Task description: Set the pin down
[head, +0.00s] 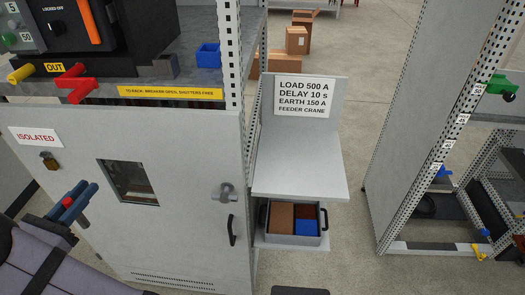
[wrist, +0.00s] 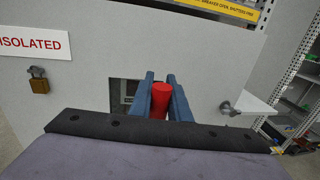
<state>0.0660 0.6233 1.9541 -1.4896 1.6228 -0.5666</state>
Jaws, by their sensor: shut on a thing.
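A red pin (wrist: 160,101) is between the two blue fingers of my gripper (wrist: 161,90) in the wrist view, with its round end showing. My gripper (head: 76,203) is shut on the pin. In the head view it is at the lower left, in front of the grey cabinet door (head: 190,150), and only small bits of red show at the fingers. The empty upper shelf (head: 300,178) is to the right of the door. Below it is a grey tray (head: 292,240) with brown, dark red and blue sections. My gripper is well left of both.
A padlock (head: 48,161) hangs below the ISOLATED sign (head: 35,138). A door handle (head: 232,230) and a latch (head: 226,193) stick out at the door's right side. A perforated post (head: 234,60) stands beside the shelf. Open floor (head: 355,240) lies right of the shelf.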

